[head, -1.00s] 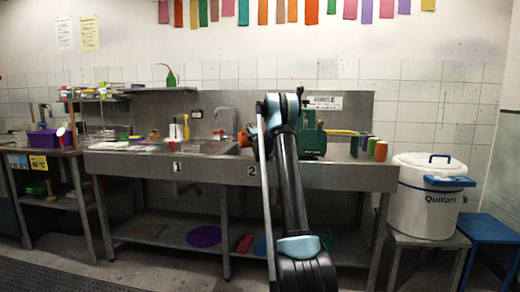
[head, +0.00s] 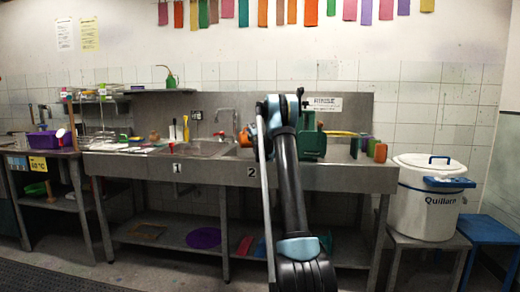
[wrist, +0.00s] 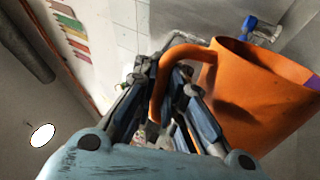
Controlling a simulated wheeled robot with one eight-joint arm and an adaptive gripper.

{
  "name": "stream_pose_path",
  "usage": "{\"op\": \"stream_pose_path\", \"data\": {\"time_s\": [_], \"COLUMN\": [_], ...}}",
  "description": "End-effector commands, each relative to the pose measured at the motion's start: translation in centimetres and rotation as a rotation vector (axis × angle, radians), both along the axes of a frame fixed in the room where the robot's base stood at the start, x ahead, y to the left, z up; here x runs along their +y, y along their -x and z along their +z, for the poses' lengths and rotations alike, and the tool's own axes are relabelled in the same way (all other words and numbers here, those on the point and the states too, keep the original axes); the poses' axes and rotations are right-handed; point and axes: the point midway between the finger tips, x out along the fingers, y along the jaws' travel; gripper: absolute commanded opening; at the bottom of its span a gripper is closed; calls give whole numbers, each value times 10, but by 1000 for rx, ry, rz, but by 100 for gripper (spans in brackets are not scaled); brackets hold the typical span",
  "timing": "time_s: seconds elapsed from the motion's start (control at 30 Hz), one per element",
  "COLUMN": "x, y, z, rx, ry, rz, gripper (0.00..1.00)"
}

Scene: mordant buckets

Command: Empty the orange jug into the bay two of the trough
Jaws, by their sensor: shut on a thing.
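The orange jug (wrist: 255,95) fills the right of the wrist view. My gripper (wrist: 172,85) is shut on its curved handle. Inside the jug little shows, and its contents cannot be made out. In the head view the jug is mostly hidden behind my arm, with an orange part (head: 246,137) showing at its left. The steel trough (head: 215,172) has the numbers 1 and 2 on its front. My arm stands in front of bay two, by the 2 label (head: 251,171), and hides much of it.
A tap (head: 228,120) rises behind the trough. A white bucket (head: 430,200) labelled Quillarn stands on a stool at right. A purple tub (head: 42,141) is far left.

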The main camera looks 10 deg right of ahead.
Motion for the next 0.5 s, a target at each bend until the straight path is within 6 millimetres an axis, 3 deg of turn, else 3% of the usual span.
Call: {"op": "stream_pose_path", "data": {"time_s": [0.4,0.47,0.5], "x": [-8,0,13], "y": [-1,0,1], "z": [2,-1,-6], "rx": [2,-2,-11], "ry": [-38,3,77], "rz": [-1,-1,-1], "gripper": [0,0,0]}}
